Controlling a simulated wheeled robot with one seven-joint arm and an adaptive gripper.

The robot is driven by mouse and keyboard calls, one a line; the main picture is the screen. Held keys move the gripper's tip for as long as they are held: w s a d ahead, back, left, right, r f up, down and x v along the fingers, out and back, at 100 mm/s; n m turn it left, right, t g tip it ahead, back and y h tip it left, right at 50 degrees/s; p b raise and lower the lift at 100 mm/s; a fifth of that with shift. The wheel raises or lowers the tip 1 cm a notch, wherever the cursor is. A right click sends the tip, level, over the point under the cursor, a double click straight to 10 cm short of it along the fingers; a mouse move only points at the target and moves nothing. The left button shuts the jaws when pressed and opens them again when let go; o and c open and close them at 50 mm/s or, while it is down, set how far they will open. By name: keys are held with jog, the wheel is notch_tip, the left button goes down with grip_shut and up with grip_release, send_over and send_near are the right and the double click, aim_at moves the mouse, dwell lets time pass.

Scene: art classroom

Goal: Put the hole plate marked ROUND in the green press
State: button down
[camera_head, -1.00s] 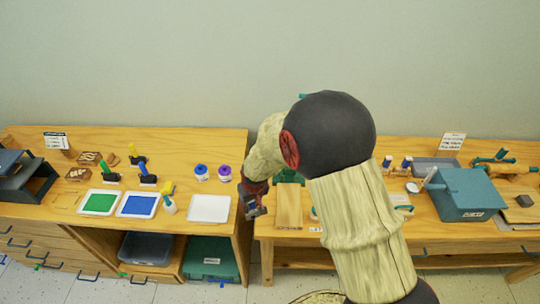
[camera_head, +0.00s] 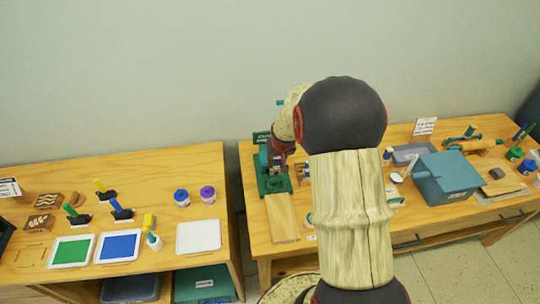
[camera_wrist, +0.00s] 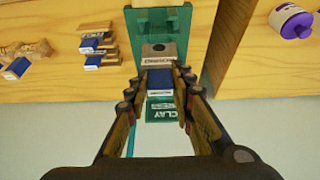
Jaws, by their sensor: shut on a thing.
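My gripper (camera_wrist: 160,88) is shut on the blue handle of a hole plate (camera_wrist: 159,48). The plate has a dark hole and a small white label that looks upside down and seems to read ROUND. The green press (camera_wrist: 192,28) lies beyond and around the plate in the wrist view, with a CLAY label (camera_wrist: 160,106) below the handle. Whether the plate is inside the press or above it I cannot tell. In the head view, my gripper (camera_head: 282,152) is at the green press (camera_head: 273,184) on the right table, and the plate is mostly hidden.
Several other hole plates with blue handles (camera_wrist: 94,42) lie left of the press in the wrist view. A purple-lidded jar (camera_wrist: 290,21) is at upper right. A wooden board (camera_head: 281,218) lies before the press. A gap separates the tables.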

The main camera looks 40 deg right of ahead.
jog(key=shift+f+b, duration=3.4)
jog(key=shift+f, duration=1.9)
jog(key=c, duration=1.5)
grip_release()
jog(key=shift+o, duration=0.2)
jog(key=shift+r, duration=0.15)
jog(key=shift+r+p, duration=2.55)
jog(key=shift+r, duration=1.4)
jog(key=shift+f, duration=0.1)
